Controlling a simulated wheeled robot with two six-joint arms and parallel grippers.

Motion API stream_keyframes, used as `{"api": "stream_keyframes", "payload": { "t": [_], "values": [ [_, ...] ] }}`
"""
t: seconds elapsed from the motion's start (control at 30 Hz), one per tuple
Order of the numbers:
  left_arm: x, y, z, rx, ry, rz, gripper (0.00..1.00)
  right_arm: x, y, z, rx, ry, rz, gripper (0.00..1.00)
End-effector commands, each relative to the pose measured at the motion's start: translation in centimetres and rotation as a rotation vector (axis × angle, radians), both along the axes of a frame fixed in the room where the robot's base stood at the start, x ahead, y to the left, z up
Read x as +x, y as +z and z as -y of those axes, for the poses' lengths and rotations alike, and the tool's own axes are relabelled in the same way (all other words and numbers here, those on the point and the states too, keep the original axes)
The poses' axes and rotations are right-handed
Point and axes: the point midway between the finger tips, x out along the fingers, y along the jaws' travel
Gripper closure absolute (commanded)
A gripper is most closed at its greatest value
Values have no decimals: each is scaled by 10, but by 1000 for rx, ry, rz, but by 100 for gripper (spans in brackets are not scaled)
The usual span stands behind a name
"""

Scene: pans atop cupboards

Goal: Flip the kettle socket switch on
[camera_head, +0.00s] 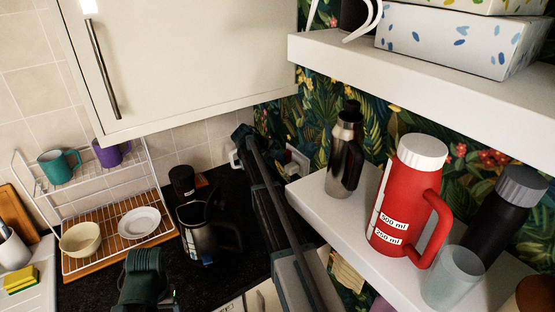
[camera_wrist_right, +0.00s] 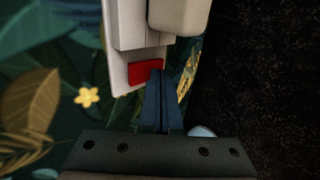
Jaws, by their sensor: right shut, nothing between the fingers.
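In the right wrist view, a pale socket (camera_wrist_right: 126,66) with a red switch (camera_wrist_right: 145,71) is on the leaf-patterned wall, and a bulky pale plug (camera_wrist_right: 178,16) covers part of it. My right gripper (camera_wrist_right: 161,74) is shut and empty, its dark fingertips at the edge of the red switch; whether they touch is unclear. In the head view my right arm reaches over the counter to the back wall and hides much of the socket area. The dark, steel-sided kettle (camera_head: 197,238) stands on the counter left of this arm. My left gripper (camera_head: 141,274) is low in the head view, its fingers unclear.
A white shelf (camera_head: 307,194) on the right holds a steel flask (camera_head: 345,160), a red jug (camera_head: 402,205) and a dark bottle (camera_head: 505,215), close to my right arm. A wall cupboard (camera_head: 190,60) hangs above. A dish rack (camera_head: 98,222) stands left.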

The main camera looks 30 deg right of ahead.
Motion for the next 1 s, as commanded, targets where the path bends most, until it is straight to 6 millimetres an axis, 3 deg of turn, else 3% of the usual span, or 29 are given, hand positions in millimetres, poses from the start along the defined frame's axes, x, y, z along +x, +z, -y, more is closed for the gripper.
{"api": "stream_keyframes", "payload": {
  "t": [0.57,1.0],
  "values": [
    [0,-2,0,0,0,0,21,0,-2,5,0,0,0,100],
    [0,14,0,0,0,0,21,0,15,6,-3,0,0,100]
  ]
}}
